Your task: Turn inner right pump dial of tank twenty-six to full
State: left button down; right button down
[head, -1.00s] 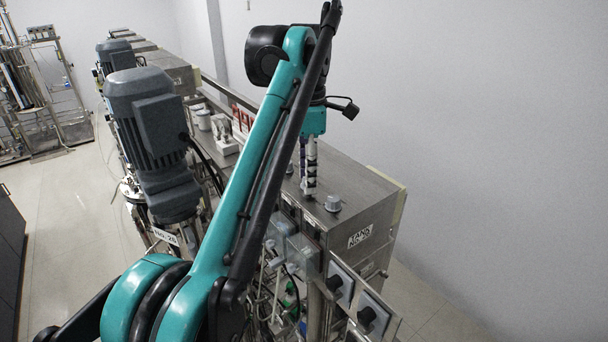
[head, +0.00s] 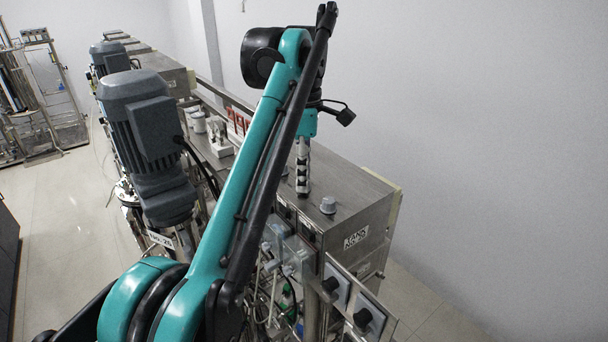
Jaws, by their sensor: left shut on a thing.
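My left arm comes in from the lower left, and its gripper (head: 303,188) points straight down onto the steel top of the tank's control box (head: 345,197). The gripper is shut on a small dial there, which its fingers hide. I cannot read the dial's setting. A second, light grey dial (head: 328,205) stands free on the same top, just right of the gripper and nearer to me. The box carries a white tank label (head: 356,237); its number is too blurred to read. My right gripper is not in view.
Black knobs (head: 362,317) on angled plates stand at the box's front. A large grey motor (head: 148,145) stands left of my arm. White cups (head: 198,122) and a red rack (head: 238,122) sit behind. Bare floor lies right of the box.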

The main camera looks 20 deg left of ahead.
pick_arm(q)
jog(key=m, duration=0.5)
jog(key=shift+m, duration=0.3)
jog(key=m, duration=1.1)
jog(key=shift+r+m, duration=0.1)
jog(key=shift+m, duration=0.3)
jog(key=m, duration=0.5)
jog(key=shift+t, duration=0.3)
jog(key=m, duration=0.5)
jog(key=shift+m, duration=0.4)
jog(key=m, duration=0.5)
jog(key=shift+s+d, duration=0.1)
jog(key=m, duration=0.5)
jog(key=shift+m, duration=0.4)
jog(key=m, duration=0.5)
jog(key=shift+m, duration=0.3)
